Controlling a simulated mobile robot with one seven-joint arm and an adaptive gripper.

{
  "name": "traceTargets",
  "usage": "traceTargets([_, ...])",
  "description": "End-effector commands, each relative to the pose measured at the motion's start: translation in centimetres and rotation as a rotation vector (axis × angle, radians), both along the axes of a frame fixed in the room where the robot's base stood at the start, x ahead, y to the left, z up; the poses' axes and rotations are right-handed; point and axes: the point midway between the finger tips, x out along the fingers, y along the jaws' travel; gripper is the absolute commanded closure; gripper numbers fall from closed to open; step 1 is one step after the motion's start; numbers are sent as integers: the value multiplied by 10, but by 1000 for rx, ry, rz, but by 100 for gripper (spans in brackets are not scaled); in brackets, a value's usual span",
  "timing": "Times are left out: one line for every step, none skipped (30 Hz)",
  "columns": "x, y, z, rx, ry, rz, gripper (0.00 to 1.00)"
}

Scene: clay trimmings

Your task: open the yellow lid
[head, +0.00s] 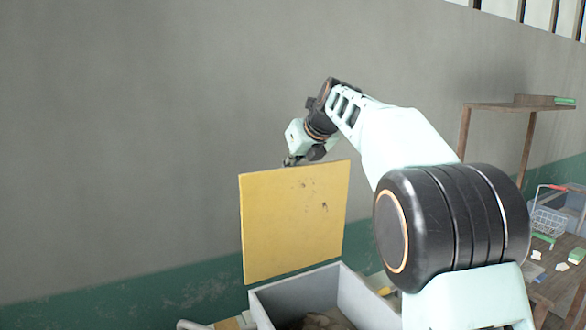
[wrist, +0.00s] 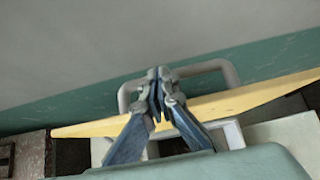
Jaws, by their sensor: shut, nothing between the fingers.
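The yellow lid (head: 293,222) stands upright at the back of a grey bin (head: 345,298) in the head view, and the bin's inside shows. In the wrist view the lid (wrist: 245,98) appears edge-on as a thin yellow strip. My gripper (head: 290,160) is at the lid's top edge in the head view. Its fingers (wrist: 156,90) are closed together with nothing between them and overlap the lid's edge in the wrist view. I cannot tell whether they touch it. Brown clay (head: 315,321) lies in the bin.
A grey wall with a green lower band (head: 205,297) stands close behind the lid. At the right are a wooden shelf (head: 500,106) and a wire basket (head: 548,222) on a wooden table. A grey tubular handle (wrist: 228,74) loops behind my fingers in the wrist view.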

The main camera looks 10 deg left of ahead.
Motion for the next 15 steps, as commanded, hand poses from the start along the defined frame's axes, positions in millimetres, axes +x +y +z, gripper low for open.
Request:
traceTargets([3,3,-3,-7,10,2,100])
traceTargets([4,3,-3,-10,15,2,100])
traceTargets([6,5,-3,-13,19,2,100])
traceTargets([7,5,-4,-17,25,2,100])
traceTargets([8,6,-4,-19,27,2,100])
traceTargets([9,7,-4,-22,32,2,100])
traceTargets([10,8,-4,-23,36,1,100])
traceTargets([11,8,-4,-25,39,1,100])
traceTargets([12,9,-4,-27,43,2,100])
traceTargets([13,10,-4,-30,45,2,100])
traceTargets([14,10,-5,-32,47,2,100])
traceTargets([14,10,-5,-34,51,2,100])
traceTargets([15,11,-5,-35,53,1,100])
traceTargets([15,11,-5,-36,54,1,100])
traceTargets([16,11,-5,-37,56,1,100])
